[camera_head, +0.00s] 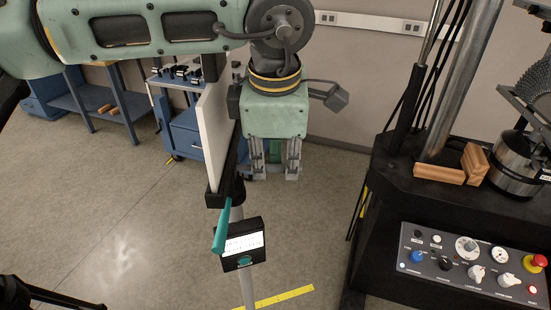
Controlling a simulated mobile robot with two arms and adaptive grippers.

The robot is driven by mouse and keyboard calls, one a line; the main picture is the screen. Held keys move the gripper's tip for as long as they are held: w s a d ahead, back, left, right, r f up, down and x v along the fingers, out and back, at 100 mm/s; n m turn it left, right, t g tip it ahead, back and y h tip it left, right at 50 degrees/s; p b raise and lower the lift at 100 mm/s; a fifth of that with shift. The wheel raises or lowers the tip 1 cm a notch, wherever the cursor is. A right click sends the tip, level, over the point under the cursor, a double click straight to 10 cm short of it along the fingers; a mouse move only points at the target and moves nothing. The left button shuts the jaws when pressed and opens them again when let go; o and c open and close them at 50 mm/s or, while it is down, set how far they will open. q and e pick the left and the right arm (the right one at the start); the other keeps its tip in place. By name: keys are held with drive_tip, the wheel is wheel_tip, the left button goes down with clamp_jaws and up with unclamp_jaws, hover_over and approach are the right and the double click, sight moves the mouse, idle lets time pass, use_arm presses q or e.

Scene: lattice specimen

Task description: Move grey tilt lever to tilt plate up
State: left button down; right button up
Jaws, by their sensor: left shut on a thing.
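My left gripper (275,172) hangs fingers down from the pale green arm across the top, just right of a thin plate (213,125) seen nearly edge-on. The plate stands close to upright in a black holder (213,199) on a light post. My left gripper is shut on what I take to be the grey tilt lever, though the gripper hides its grip from view. A teal lever (222,228) sticks out below the holder, clear of the gripper. A small black box with a white label (242,244) sits on the post. My right gripper is not in view.
A black machine with a control panel (475,266) and wooden blocks (440,173) stands at the right. A blue cart (186,135) and a blue bench (98,98) are behind. Grey floor is open at left; yellow tape (285,298) lies near the post.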

sight(279, 168)
use_arm(q)
drive_tip(key=shift+f, duration=0.1)
drive_tip(key=shift+d+f+y+p, duration=0.15)
drive_tip(key=shift+f+y+p, duration=0.15)
drive_tip(key=shift+f+y, duration=0.5)
drive_tip(key=shift+d+f+y, duration=0.1)
drive_tip(key=shift+f+y, duration=0.05)
drive_tip(key=shift+y, duration=0.45)
drive_tip(key=shift+a, duration=0.2)
drive_tip(key=c, duration=1.7)
unclamp_jaws()
drive_tip(key=shift+d, duration=0.1)
drive_tip(key=shift+p+v, duration=1.75)
drive_tip(key=shift+v, duration=1.25)
